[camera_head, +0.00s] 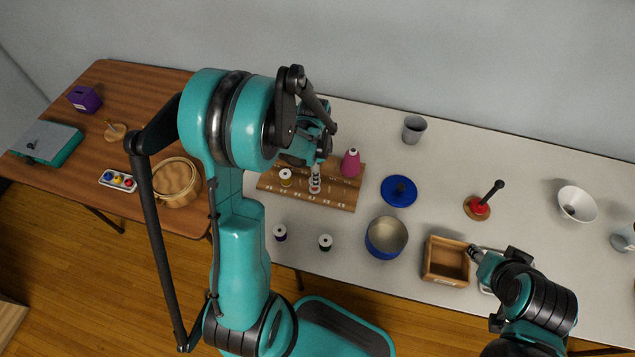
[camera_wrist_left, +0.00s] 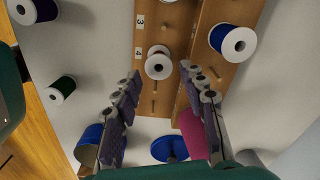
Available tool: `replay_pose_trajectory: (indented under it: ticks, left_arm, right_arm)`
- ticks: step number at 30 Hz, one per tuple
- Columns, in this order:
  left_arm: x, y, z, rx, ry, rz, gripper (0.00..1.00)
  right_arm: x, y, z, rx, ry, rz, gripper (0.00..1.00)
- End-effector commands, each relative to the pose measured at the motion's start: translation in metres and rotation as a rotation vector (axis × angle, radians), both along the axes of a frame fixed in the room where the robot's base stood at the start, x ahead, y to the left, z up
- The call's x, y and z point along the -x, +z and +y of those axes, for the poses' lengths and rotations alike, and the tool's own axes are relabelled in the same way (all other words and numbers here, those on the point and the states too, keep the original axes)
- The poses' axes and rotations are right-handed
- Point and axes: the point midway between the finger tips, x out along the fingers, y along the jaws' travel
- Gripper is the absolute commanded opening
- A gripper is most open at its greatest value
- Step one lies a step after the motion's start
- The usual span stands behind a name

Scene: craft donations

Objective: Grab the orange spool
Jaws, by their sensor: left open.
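In the left wrist view, a spool (camera_wrist_left: 158,64) with a white end stands on the wooden peg rack (camera_wrist_left: 147,20), by the number labels. Its end faces me and hides most of its thread; a thin orange-brown edge shows. My left gripper (camera_wrist_left: 166,88) is open and empty, its fingers apart below the spool in that view. I cannot tell which spool the task means. My right gripper (camera_head: 474,253) is by a wooden box; its jaw state is unclear.
Purple (camera_head: 280,232) and green (camera_head: 325,242) spools stand in front. A blue lid (camera_head: 399,190), blue bowl (camera_head: 372,246) and wooden box (camera_head: 432,258) are to the right.

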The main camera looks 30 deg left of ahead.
Motion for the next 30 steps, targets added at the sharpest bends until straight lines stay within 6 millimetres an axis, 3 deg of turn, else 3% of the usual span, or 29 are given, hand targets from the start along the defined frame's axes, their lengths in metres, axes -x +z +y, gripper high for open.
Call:
replay_pose_trajectory:
  ticks: [11, 17, 21, 30]
  left_arm:
    - [0.002, -0.051, -0.002, -0.001, 0.001, -0.001, 0.42]
    - [0.002, -0.050, -0.002, -0.001, 0.001, -0.001, 0.42]
    - [0.002, -0.050, -0.002, -0.001, 0.001, -0.001, 0.20]
    - [0.002, -0.050, -0.002, -0.001, 0.001, -0.001, 0.20]
  right_arm:
    - [0.000, -0.026, 0.000, 0.000, 0.000, 0.000, 0.40]
    - [0.000, -0.024, 0.000, 0.000, 0.000, 0.000, 0.40]
    - [0.000, -0.024, 0.000, 0.000, 0.000, 0.000, 0.40]
    - [0.000, -0.024, 0.000, 0.000, 0.000, 0.000, 0.40]
